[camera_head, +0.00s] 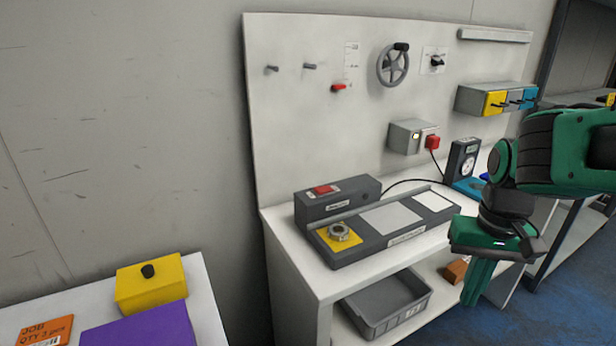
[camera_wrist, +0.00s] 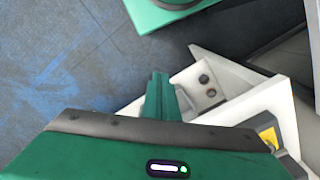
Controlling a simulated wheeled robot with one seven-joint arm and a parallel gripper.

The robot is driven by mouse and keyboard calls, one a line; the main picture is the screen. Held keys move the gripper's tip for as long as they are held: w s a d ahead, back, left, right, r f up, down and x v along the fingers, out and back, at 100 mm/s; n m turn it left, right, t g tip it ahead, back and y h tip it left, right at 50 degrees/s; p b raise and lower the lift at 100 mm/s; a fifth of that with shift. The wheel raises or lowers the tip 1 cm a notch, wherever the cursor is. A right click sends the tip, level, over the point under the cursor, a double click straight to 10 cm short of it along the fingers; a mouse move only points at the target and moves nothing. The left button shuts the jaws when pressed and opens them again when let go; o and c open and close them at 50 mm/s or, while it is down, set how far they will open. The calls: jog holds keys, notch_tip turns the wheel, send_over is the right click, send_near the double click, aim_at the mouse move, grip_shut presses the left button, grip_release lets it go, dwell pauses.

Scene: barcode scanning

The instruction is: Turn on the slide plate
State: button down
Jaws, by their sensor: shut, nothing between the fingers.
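A long dark grey slide plate unit (camera_head: 375,243) lies on the white workbench. It has a yellow square with a metal ring-shaped part (camera_head: 339,233) at its left end and two pale pads to the right. Behind its left end stands a dark grey box with a red switch (camera_head: 323,190) on top; I cannot tell whether the switch is on. My green gripper (camera_head: 474,296) points down in front of the bench's right part, right of the unit and apart from it. Its fingers are shut and empty. They also show in the wrist view (camera_wrist: 159,90), over the floor beside the white bench.
The upright panel (camera_head: 290,120) carries a handwheel (camera_head: 392,65), a knob (camera_head: 437,61) and a box with a red plug (camera_head: 432,141). A dial gauge device (camera_head: 463,160) stands at the bench's back right. A grey bin (camera_head: 385,310) sits below. A yellow box (camera_head: 150,290) is at lower left.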

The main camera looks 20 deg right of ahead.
notch_tip(320, 180, up, 22)
jog(key=n+y, duration=0.1)
jog(key=n, duration=0.8)
send_over(318, 189)
jog(key=d, duration=0.2)
jog(key=shift+w+d+f, duration=0.15)
jog(key=shift+w, duration=0.2)
jog(key=f, duration=0.4)
jog(key=a+f, duration=0.1)
jog(key=f, duration=0.4)
jog(key=a+f, duration=0.1)
jog(key=f, duration=0.3)
jog(key=shift+s+f, duration=0.25)
jog(key=shift+f, duration=0.15)
